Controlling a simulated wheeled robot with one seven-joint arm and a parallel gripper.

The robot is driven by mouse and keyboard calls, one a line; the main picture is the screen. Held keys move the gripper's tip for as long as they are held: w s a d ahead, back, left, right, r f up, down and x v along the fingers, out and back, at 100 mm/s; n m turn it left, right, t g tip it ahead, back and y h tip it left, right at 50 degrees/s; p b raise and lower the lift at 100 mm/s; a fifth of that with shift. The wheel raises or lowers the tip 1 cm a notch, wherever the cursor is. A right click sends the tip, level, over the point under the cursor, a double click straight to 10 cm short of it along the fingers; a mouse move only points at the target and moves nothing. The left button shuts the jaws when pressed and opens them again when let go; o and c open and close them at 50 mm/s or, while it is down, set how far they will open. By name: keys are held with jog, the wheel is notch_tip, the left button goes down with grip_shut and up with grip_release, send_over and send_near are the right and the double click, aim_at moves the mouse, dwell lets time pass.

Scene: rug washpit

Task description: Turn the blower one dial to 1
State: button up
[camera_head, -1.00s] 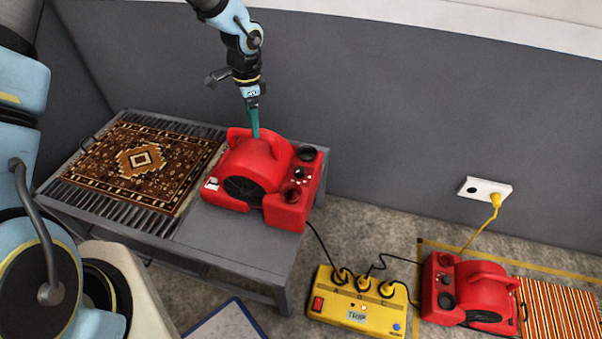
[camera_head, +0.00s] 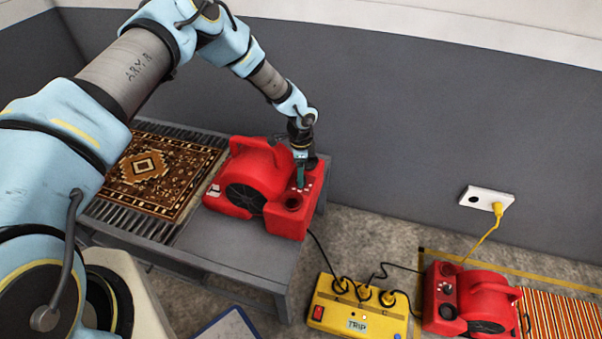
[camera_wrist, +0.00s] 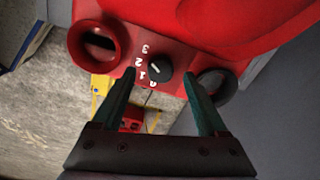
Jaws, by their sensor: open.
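A red blower (camera_head: 255,182) stands on the grey table, with a control panel on its right end. In the wrist view its black dial (camera_wrist: 157,71) sits between two round ports, with marks 0 to 3 along its left side. The dial's white line slants up-left, seemingly toward between 2 and 3; I cannot tell the exact setting. My gripper (camera_wrist: 158,78) is open, its green fingers on either side of the dial; contact is unclear. In the head view my gripper (camera_head: 300,187) is over the panel and hides the dial.
A patterned rug (camera_head: 157,168) lies on the table (camera_head: 225,252) left of the blower. A second red blower (camera_head: 478,300) stands on the floor by a striped rug (camera_head: 565,312). A yellow power box (camera_head: 357,312) with cables sits between. A wall socket (camera_head: 487,198) is behind.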

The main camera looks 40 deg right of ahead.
jog(key=shift+f, duration=0.95)
grip_shut()
